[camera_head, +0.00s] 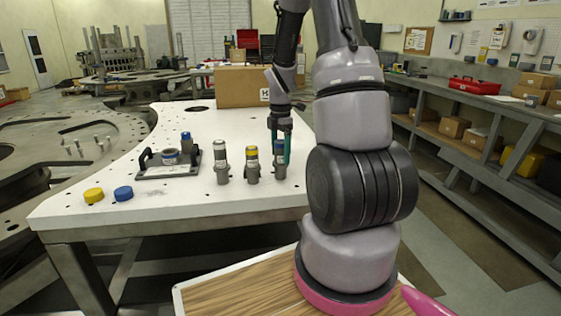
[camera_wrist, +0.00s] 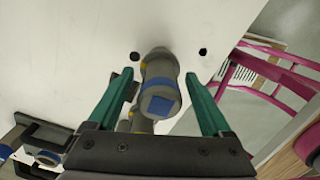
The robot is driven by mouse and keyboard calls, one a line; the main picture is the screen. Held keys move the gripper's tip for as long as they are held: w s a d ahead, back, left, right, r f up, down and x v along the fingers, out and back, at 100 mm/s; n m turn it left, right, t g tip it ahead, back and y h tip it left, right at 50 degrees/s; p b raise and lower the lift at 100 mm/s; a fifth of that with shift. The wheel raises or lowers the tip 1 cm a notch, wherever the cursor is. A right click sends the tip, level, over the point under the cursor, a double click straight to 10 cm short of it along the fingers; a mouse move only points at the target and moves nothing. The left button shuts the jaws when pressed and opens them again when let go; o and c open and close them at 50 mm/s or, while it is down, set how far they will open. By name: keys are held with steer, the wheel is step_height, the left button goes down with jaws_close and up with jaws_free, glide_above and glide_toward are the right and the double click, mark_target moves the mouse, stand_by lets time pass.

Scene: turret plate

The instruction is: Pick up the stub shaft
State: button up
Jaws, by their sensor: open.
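Three upright grey shafts stand in dark holders in a row on the white plate: a pale-topped one (camera_head: 221,155), a yellow-banded one (camera_head: 252,157) and a blue-banded one (camera_head: 280,159). I cannot tell which of them the task calls the stub shaft. My gripper (camera_head: 280,147) is at the blue-banded shaft, pointing down, and partly hides it. In the wrist view the green fingers (camera_wrist: 159,82) are open, with the blue-marked shaft (camera_wrist: 160,95) between them. A gap shows on both sides. The yellow-banded shaft is mostly hidden behind it there.
A dark fixture (camera_head: 168,166) holds a ring and a short blue-topped part. A yellow cap (camera_head: 93,195) and a blue cap (camera_head: 124,193) lie at the left. A cardboard box (camera_head: 240,86) stands behind. The plate (camera_head: 200,206) is clear in front of the shafts.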

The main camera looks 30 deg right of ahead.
steer(key=shift+f, duration=0.15)
steer(key=shift+c, duration=0.3)
jaws_close()
stand_by(1.1)
